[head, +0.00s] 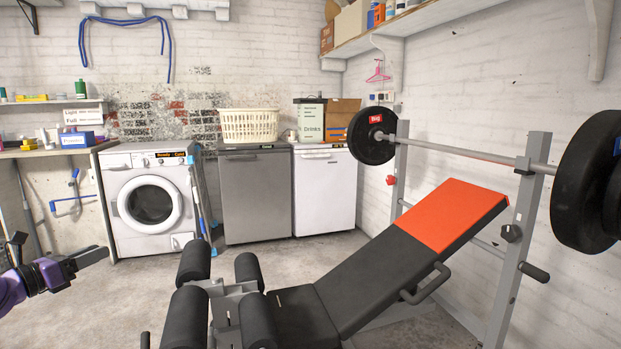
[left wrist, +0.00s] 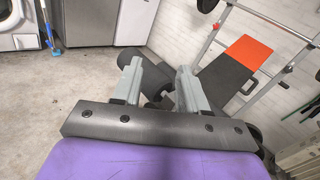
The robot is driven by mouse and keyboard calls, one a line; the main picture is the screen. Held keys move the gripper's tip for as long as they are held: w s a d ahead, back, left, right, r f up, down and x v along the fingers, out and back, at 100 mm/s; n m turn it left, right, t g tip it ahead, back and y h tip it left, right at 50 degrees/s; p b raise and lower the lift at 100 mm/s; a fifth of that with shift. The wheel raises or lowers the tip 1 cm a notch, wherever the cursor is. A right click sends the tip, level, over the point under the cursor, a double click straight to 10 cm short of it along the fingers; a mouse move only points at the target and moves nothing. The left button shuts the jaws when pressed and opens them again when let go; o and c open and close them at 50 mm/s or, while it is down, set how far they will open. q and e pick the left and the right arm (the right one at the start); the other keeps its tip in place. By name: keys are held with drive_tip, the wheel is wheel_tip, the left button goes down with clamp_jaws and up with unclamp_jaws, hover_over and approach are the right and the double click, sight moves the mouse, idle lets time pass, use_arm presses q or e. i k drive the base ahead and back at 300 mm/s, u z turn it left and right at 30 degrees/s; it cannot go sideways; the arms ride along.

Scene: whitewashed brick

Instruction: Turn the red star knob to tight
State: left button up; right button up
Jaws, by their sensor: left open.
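A small red knob (head: 390,180) sits on the far left upright of the weight bench rack, below the left weight plate, in the head view. It is too small to make out its star shape or any tight marking. My left gripper (head: 92,257) is at the lower left of the head view, far from the knob, with the bench between. In the left wrist view its two grey fingers (left wrist: 158,88) stand apart with nothing held between them. My right gripper is not in view.
The bench with its orange-topped backrest (head: 455,214) and black leg rollers (head: 195,262) fills the middle front. A barbell (head: 460,151) lies across the rack. A washing machine (head: 148,204), grey cabinet (head: 255,198) and white fridge (head: 324,192) line the back. Floor left of the bench is clear.

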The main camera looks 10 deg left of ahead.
sight(390, 180)
drive_tip(key=u, duration=0.25)
drive_tip(key=i, duration=0.95)
drive_tip(key=z, duration=0.85)
drive_tip(key=i, duration=0.75)
drive_tip(key=z, duration=0.9)
